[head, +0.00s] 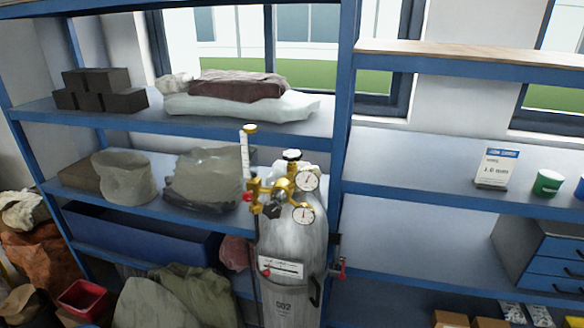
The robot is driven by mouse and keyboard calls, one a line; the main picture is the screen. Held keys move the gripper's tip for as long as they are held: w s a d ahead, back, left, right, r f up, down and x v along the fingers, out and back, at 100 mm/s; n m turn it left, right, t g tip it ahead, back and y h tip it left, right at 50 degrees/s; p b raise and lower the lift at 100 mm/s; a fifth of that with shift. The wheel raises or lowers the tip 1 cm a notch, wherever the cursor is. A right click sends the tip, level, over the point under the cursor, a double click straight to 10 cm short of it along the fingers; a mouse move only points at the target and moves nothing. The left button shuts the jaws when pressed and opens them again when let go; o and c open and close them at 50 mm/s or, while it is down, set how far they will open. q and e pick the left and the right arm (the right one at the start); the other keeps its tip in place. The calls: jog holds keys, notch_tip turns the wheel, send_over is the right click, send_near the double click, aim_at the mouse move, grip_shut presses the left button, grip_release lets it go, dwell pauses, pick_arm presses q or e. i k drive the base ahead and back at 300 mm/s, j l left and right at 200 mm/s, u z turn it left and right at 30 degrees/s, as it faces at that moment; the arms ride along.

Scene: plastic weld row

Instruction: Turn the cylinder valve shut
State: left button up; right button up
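A grey gas cylinder (291,255) stands upright in front of the blue shelving, near the middle of the head view. At its top is a dark valve handwheel with a pale centre (292,155). A brass regulator (275,190) sits just below, with an upper gauge (307,180), a lower gauge (303,214) and a dark knob (271,211). A clear flow tube with a yellow cap (245,153) rises at its left. I cannot tell from the handwheel whether the valve is open or shut. Neither of my grippers is in view.
Blue shelves (190,125) with bricks, bags and a blue bin (140,238) are behind and left. A red-handled clamp (340,268) is beside the cylinder's right side. Right shelves hold a white card (497,167), a green tub (547,182) and blue drawers (555,265).

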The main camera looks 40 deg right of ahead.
aim_at(291, 155)
jog(key=z, duration=0.4)
jog(key=i+j+z, duration=0.1)
jog(key=z, duration=0.7)
jog(key=i+j+z, duration=0.1)
jog(key=z, duration=0.35)
jog(key=j+z, duration=0.1)
jog(key=z, duration=0.3)
